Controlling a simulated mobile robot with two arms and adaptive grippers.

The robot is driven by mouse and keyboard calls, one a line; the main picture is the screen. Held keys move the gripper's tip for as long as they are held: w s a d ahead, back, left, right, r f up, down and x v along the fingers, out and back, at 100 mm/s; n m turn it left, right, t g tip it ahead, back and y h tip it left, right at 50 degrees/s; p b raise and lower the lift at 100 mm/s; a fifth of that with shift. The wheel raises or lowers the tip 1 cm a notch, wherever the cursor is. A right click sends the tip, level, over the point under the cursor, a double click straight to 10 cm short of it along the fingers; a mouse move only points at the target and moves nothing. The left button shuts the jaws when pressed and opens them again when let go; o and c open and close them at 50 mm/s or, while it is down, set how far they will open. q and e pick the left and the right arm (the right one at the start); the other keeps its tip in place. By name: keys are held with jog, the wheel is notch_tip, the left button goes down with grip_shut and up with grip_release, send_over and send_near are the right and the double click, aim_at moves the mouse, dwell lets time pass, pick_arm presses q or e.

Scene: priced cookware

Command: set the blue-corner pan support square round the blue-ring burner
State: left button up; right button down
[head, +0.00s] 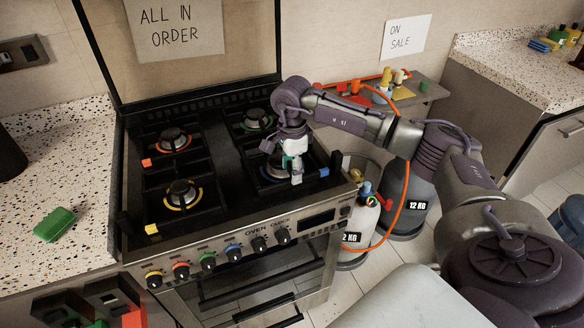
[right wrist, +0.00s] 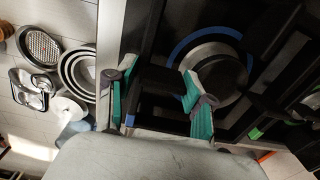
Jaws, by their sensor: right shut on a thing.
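The blue-ring burner (head: 277,171) is at the front right of the hob, partly hidden by my right gripper (head: 292,172). In the right wrist view its blue ring (right wrist: 205,36) curves round a dark cap. The dark pan support with the blue corner (head: 324,172) is at this burner; the blue corner (right wrist: 130,119) also shows beside one finger in the right wrist view. My right gripper (right wrist: 160,103) is shut on a dark bar of this support between its teal fingers. Whether the support sits square or touches the hob cannot be told. My left gripper is not in view.
Red-ring (head: 173,141), green-ring (head: 253,120) and yellow-ring (head: 182,194) burners share the hob, with dark supports around them. Gas bottles (head: 405,195) with an orange hose stand right of the oven. A green sponge (head: 54,224) lies on the left counter.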

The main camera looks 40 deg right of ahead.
jog(key=shift+r, duration=0.1)
jog(key=shift+r+p, duration=1.15)
jog(key=shift+r, duration=0.6)
jog(key=shift+a, duration=0.1)
jog(key=shift+f, duration=0.2)
jog(key=shift+f+b, duration=1.1)
jog(key=shift+f, duration=0.1)
dwell(0.5)
jog(key=shift+f+b, duration=0.3)
jog(key=shift+b, duration=0.05)
